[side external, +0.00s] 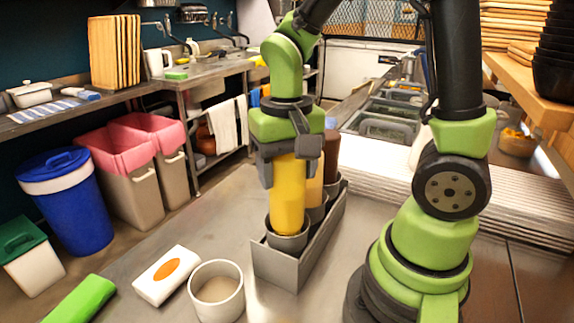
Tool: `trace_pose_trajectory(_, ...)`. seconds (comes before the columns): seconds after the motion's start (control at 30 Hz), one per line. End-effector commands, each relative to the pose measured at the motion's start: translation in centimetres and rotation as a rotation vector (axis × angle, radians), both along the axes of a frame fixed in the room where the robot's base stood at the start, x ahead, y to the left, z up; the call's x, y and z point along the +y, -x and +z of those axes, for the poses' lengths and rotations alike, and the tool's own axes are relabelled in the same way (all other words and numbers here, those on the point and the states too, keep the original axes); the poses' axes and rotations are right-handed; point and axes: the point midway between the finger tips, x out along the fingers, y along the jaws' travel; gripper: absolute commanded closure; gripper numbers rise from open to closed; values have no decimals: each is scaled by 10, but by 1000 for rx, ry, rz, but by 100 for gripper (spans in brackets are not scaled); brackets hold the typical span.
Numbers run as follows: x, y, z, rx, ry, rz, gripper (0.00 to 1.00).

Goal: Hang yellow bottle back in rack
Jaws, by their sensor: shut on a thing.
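The yellow bottle (288,190) is upright, with its lower end inside the front round cup of the grey metal rack (283,271). My gripper (285,158) points down and is shut on the upper part of the yellow bottle, one finger on each side. The bottle's top is hidden by the gripper. Whether the bottle rests on the cup's bottom cannot be told. Behind it in the rack stand a paler orange-yellow bottle (314,180) and a dark brown bottle (331,155), partly hidden by the gripper and yellow bottle.
On the steel table (190,235) left of the rack are a white bowl (217,303) with light contents, a white block with an orange oval (166,274) and a green object (80,302). Food bins (385,130) lie behind the rack. My arm's base is to the right.

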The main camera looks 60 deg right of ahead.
Motion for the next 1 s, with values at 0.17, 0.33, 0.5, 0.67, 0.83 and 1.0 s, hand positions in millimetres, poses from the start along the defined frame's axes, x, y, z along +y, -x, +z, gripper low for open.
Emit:
trace_pose_trajectory(0.17, 0, 0, -3, 0, 0, 0, 46)
trace_pose_trajectory(0.33, 0, 0, -11, 3, 0, 1, 46)
trace_pose_trajectory(0.5, 0, 0, -20, 3, 0, 0, 46)
trace_pose_trajectory(0.67, 0, 0, -26, 1, 0, 0, 46)
trace_pose_trajectory(0.83, 0, 0, -28, 0, 0, 0, 46)
trace_pose_trajectory(1.0, 0, 0, -28, -1, 1, 0, 46)
